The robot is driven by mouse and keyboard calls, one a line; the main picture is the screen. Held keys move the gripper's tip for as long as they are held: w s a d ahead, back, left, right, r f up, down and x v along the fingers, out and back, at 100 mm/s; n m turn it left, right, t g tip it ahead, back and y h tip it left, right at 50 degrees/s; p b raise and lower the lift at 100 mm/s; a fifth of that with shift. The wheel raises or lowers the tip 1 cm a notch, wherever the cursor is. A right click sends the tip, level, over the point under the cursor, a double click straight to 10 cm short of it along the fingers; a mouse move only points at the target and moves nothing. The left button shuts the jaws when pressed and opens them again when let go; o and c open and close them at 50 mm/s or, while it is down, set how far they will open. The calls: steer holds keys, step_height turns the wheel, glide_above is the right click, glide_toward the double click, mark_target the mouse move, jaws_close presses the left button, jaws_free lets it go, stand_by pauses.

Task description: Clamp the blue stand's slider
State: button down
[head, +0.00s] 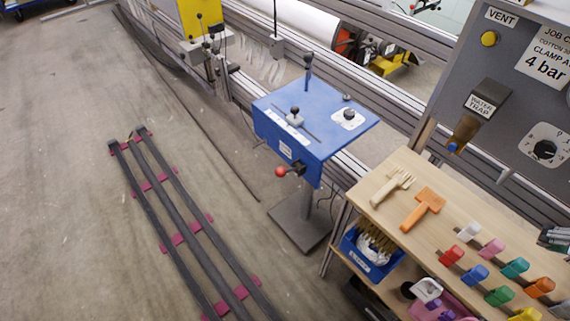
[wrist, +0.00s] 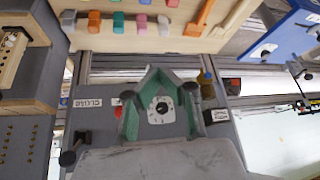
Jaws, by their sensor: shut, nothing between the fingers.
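The blue stand (head: 330,105) stands in the middle of the head view, on a grey post and foot plate. Its slider (head: 294,119), a small grey block with a dark knob, sits along a slot in the top. A red-balled lever (head: 281,172) sticks out from the front side. The wrist view shows part of the blue stand (wrist: 285,32) at the upper right. My gripper (wrist: 156,70) shows in the wrist view, its green fingers meeting at the tips, shut and empty. It is apart from the stand. My gripper does not show in the head view.
A wooden shelf top (head: 385,165) with a fork, an orange tool and several coloured clips stands right of the stand. A grey panel (head: 500,90) with a dial rises behind it. Dark rails (head: 175,205) with magenta pieces lie on the floor at left. Bare floor lies between.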

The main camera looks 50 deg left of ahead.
steer(key=w+a+f+n+g+y+b, duration=0.2)
steer(key=w+a+f+n, duration=0.15)
steer(key=a, duration=0.95)
steer(key=w+a+f+n+g+y+b, duration=0.25)
steer(key=a+n, duration=0.25)
steer(key=a, duration=0.7)
steer(key=s+a+f+n+g, duration=0.1)
steer(key=s+a+f, duration=0.1)
steer(key=a, duration=0.5)
steer(key=s+a+f+n+g, duration=0.1)
steer(key=s+a+f+n, duration=0.1)
steer(key=a, duration=0.6)
steer(key=s+a+f+n+g, duration=0.1)
steer(key=s+a+f+g, duration=0.1)
steer(key=a, duration=0.5)
steer(key=shift+s+a+f+n, duration=0.35)
steer(key=shift+s+a+f, duration=0.1)
steer(key=shift+s, duration=0.5)
steer(key=shift+s+y, duration=0.1)
steer(key=shift+y, duration=0.15)
